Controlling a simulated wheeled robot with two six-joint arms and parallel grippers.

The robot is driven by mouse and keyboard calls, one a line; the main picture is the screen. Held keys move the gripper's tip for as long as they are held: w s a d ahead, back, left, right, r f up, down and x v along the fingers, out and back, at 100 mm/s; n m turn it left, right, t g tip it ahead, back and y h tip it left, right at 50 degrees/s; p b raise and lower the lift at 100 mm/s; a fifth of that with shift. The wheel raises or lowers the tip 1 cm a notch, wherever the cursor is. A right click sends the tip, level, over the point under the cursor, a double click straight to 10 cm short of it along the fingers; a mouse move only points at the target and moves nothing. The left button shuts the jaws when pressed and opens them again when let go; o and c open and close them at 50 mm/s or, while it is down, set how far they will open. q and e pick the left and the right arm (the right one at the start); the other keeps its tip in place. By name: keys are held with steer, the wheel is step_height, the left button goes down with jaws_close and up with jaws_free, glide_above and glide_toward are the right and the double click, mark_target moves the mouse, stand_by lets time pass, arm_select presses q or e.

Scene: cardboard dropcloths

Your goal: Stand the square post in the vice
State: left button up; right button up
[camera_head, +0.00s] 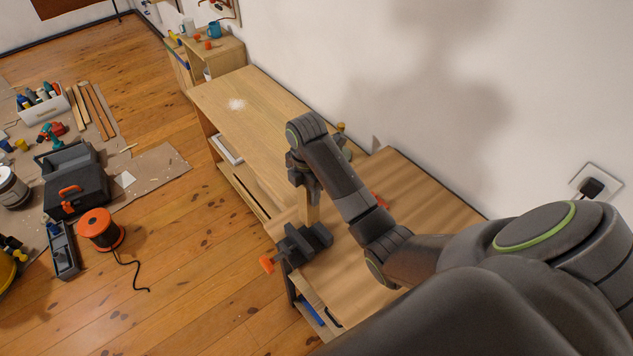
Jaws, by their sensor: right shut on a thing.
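The square post (309,210) is a light wooden piece, upright below my right gripper (309,188). My right gripper is shut on its upper part, and the gripper and arm hide the post's top. The dark grey vice (301,245) with an orange handle end sits at the workbench's front edge, directly below the post in the picture. The post's lower end meets the vice jaws in this view; I cannot tell whether it is between them or just behind or above. My left gripper is not in view.
The wooden workbench (250,95) runs along the white wall, with a pale dust patch on it. A lower-left floor area holds a black toolbox (75,185), an orange cable reel (100,229) and other tools on cardboard. Bench surface left of the vice is mostly clear.

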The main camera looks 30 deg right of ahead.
steer(key=shift+s+a+r, duration=0.1)
steer(key=shift+a+r, duration=0.1)
steer(key=shift+a, duration=0.3)
steer(key=shift+d+f, duration=0.15)
steer(key=shift+f, duration=0.85)
steer(key=shift+f+b, duration=0.4)
steer(key=shift+f, duration=0.25)
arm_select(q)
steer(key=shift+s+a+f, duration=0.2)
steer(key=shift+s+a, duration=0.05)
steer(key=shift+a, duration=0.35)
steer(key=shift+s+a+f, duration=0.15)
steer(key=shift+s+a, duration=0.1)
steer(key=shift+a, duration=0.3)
arm_select(e)
steer(key=shift+f, duration=0.75)
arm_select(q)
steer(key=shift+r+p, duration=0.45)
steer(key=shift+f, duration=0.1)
arm_select(e)
steer(key=shift+f, duration=0.1)
